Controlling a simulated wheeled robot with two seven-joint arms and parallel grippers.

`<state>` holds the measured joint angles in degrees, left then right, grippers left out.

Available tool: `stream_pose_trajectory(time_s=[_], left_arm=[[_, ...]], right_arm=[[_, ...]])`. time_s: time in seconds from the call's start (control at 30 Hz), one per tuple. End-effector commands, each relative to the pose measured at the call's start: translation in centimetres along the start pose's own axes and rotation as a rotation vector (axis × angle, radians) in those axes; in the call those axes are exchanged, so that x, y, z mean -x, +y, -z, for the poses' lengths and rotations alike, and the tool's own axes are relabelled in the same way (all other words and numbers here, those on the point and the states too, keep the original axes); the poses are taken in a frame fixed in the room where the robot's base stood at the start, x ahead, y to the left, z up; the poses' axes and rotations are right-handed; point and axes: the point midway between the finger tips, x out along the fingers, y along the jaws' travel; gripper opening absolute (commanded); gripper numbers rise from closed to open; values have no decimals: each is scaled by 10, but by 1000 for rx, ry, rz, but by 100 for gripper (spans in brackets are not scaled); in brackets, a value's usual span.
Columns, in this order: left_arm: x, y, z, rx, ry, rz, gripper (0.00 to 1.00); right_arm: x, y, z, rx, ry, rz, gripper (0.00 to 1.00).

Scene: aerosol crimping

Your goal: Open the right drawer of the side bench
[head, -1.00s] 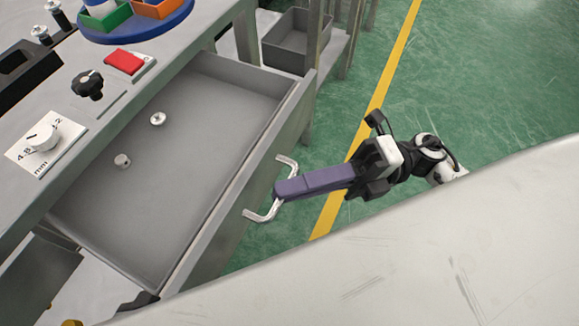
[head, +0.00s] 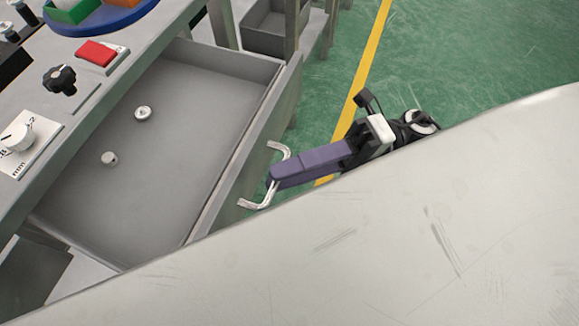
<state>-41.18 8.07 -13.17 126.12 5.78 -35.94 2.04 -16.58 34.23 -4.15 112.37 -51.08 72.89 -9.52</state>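The grey drawer (head: 180,150) of the bench at the left stands well open, pulled out toward the right. Two small round metal parts, one upper (head: 143,113) and one lower (head: 109,158), lie on its floor. A silver bracket handle (head: 279,149) sticks out from its front panel. My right gripper (head: 272,179), with purple fingers, is shut on the middle of the handle bar. The grip itself is partly hidden by the fingers. My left gripper is not in view.
The bench top carries a black knob (head: 59,79), a red pad (head: 96,52), a white dial (head: 18,136) and a blue round tray (head: 110,22). A grey bin (head: 264,28) sits behind. A pale scratched surface (head: 400,240) fills the lower right. Green floor is clear beyond the drawer.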

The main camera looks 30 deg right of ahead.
Motion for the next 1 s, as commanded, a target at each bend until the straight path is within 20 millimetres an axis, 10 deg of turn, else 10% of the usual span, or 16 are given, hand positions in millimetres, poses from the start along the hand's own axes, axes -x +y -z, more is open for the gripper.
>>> stream_pose_trajectory(time_s=[0.6,1.0], left_arm=[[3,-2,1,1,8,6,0],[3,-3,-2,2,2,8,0]], right_arm=[[95,-1,0,-1,-1,3,28],[103,0,0,0,0,1,28]])
